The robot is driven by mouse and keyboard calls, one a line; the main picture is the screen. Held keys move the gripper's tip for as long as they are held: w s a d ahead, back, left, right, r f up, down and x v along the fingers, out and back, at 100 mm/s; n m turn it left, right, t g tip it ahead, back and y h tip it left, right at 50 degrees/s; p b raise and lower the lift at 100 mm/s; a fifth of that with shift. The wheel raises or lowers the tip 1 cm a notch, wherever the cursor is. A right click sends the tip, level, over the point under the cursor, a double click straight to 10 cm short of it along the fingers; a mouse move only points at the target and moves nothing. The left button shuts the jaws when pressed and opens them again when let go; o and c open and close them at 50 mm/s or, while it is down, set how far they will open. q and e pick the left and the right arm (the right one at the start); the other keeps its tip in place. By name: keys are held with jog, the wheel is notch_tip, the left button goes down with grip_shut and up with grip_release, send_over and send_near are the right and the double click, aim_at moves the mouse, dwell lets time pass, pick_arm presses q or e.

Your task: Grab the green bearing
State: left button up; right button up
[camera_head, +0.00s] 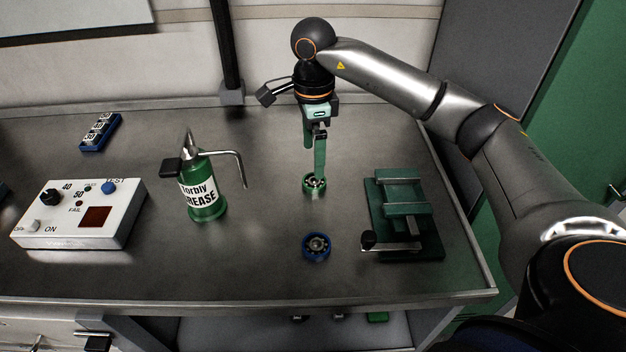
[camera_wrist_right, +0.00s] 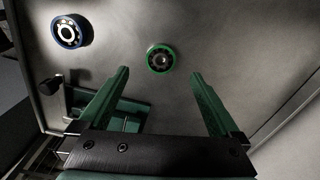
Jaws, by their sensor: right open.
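The green bearing (camera_head: 314,184) lies flat on the metal bench, right of the grease can. In the right wrist view the green bearing (camera_wrist_right: 160,58) lies beyond the fingertips, roughly between their lines. My right gripper (camera_head: 320,165) points down over the green bearing in the head view, and its fingers overlap the bearing's far edge there. In the right wrist view the right gripper (camera_wrist_right: 158,72) is open, with nothing between its two green fingers. The exact height of the fingertips above the bearing is hard to tell. My left gripper is not in view.
A blue bearing (camera_head: 317,246) lies nearer the front edge; it also shows in the wrist view (camera_wrist_right: 70,32). A green vise (camera_head: 402,215) stands to the right. A green grease can (camera_head: 204,190) and a white control box (camera_head: 80,214) stand left. A blue block (camera_head: 100,132) sits behind.

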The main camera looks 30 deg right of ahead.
aim_at(314, 180)
jog(key=shift+d+f+p, duration=0.15)
jog(key=shift+f+p, duration=0.25)
jog(key=shift+f, duration=3.1)
jog(key=shift+r, duration=0.1)
grip_shut()
